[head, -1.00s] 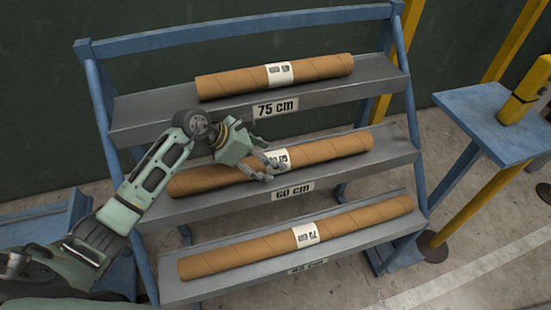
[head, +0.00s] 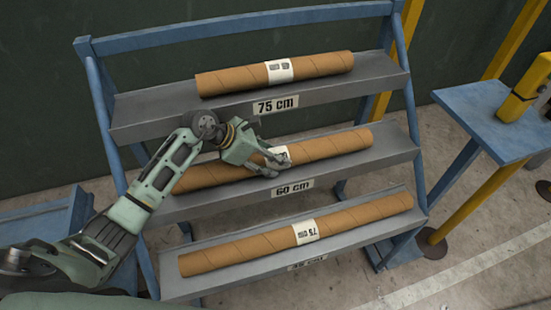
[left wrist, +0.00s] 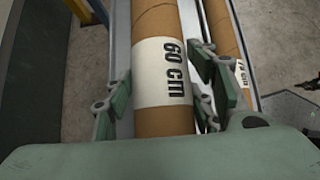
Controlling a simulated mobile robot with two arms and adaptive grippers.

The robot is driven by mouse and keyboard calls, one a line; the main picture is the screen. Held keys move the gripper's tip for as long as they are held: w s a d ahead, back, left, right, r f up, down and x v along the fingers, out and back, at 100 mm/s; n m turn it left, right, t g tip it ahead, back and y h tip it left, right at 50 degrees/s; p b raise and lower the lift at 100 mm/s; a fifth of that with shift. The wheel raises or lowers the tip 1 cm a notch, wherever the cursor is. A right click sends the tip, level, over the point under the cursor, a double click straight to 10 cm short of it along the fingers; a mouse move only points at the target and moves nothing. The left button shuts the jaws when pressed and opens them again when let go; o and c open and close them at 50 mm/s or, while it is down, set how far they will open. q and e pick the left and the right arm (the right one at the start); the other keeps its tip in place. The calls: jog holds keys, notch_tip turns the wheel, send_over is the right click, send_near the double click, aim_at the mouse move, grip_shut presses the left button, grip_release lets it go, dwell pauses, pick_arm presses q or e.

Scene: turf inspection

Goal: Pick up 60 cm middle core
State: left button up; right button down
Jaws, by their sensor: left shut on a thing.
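The 60 cm middle core (head: 325,146) is a brown cardboard tube lying on the middle shelf. Its white label reads "60 cm" in the left wrist view (left wrist: 163,72). My left gripper (head: 273,165) is shut on the core at its label, with one finger on each side of the tube. The gripper hides part of the label in the head view. The core still lies along the shelf above the "60 cm" shelf sign (head: 292,188). My right gripper is not in view.
A blue rack with grey shelves (head: 150,115) holds a shorter tube (head: 325,65) above, over a "75 cm" sign, and a longer tube (head: 365,215) below, labelled 75 cm. A blue table (head: 480,115) and yellow posts stand at the right.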

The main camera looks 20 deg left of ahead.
pick_arm(q)
jog(key=c, duration=0.4)
jog(key=shift+r, duration=0.1)
jog(key=shift+c, duration=0.6)
jog(key=shift+w, duration=0.1)
